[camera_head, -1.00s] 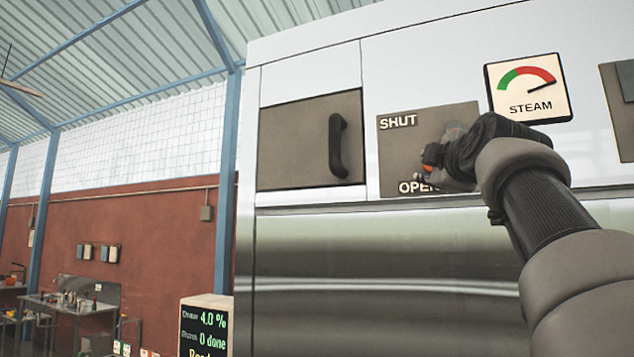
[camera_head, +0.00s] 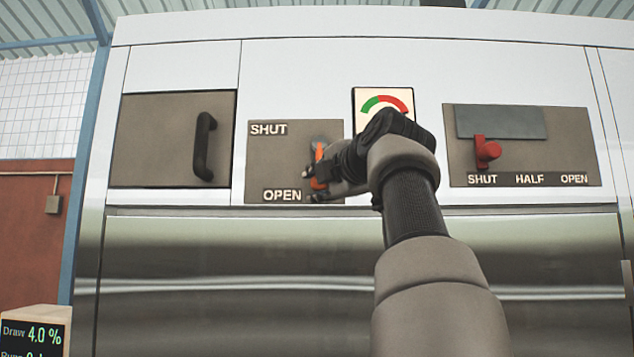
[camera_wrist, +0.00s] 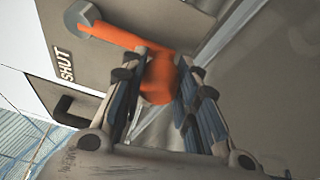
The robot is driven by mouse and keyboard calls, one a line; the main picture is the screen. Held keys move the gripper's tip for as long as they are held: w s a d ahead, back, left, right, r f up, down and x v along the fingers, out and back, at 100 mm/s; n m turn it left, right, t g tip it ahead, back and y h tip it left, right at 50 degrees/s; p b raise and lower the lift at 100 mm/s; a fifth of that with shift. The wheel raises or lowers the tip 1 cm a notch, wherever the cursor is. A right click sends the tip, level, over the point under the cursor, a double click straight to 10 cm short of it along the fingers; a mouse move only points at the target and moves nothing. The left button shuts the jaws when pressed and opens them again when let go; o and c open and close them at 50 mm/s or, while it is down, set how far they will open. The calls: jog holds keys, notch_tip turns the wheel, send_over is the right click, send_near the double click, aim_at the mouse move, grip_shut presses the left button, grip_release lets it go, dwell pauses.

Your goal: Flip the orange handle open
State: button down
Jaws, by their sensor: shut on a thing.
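The orange handle (camera_head: 319,152) is on a grey-brown plate marked SHUT above and OPEN below. Its visible part runs downward, with its lower end (camera_head: 318,184) near the level of the OPEN label (camera_head: 282,196). My gripper (camera_head: 326,185) reaches in from the right and hides part of the handle. In the wrist view, the orange bar runs from a grey round pivot (camera_wrist: 81,18) to a thick orange grip (camera_wrist: 159,80). That grip sits between the two fingers of my gripper (camera_wrist: 160,95), which are shut on it. The SHUT label (camera_wrist: 65,66) shows at the left there.
Left of the plate is a hatch (camera_head: 150,140) with a black pull handle (camera_head: 203,146). A steam gauge (camera_head: 383,98) is partly behind my arm. Right is a panel (camera_head: 560,174) with a red lever (camera_head: 486,152). A display (camera_head: 32,336) stands at lower left.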

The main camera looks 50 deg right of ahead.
dwell(0.3)
jog(key=c, duration=1.2)
grip_release()
jog(key=shift+s, duration=0.15)
jog(key=v, duration=1.2)
